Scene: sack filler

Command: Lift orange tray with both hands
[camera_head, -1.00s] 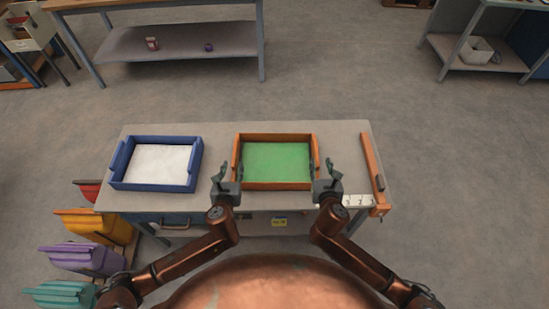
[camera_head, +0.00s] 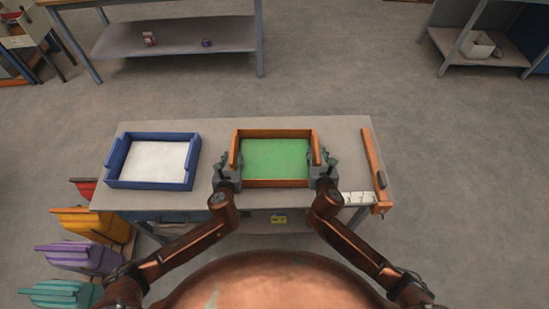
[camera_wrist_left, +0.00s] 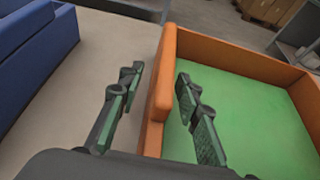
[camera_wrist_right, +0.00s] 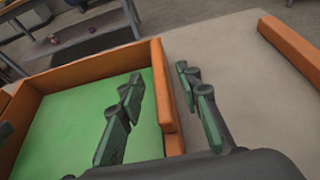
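The orange tray (camera_head: 275,184) with a green inside sits on the grey table. My left gripper (camera_head: 226,160) is at the tray's left wall; in the left wrist view its open fingers (camera_wrist_left: 150,85) stand on either side of the raised orange side wall (camera_wrist_left: 163,75), with gaps visible. My right gripper (camera_head: 325,162) is at the right wall; in the right wrist view its open fingers (camera_wrist_right: 158,80) stand on either side of the raised side wall (camera_wrist_right: 162,88). Neither gripper is closed on the wall.
A blue tray (camera_head: 111,163) with a white inside sits on the table (camera_head: 345,140) to the left. An orange bar (camera_head: 372,165) lies along the right end, near white blocks (camera_head: 357,198). Colored bins (camera_head: 85,225) stand at lower left.

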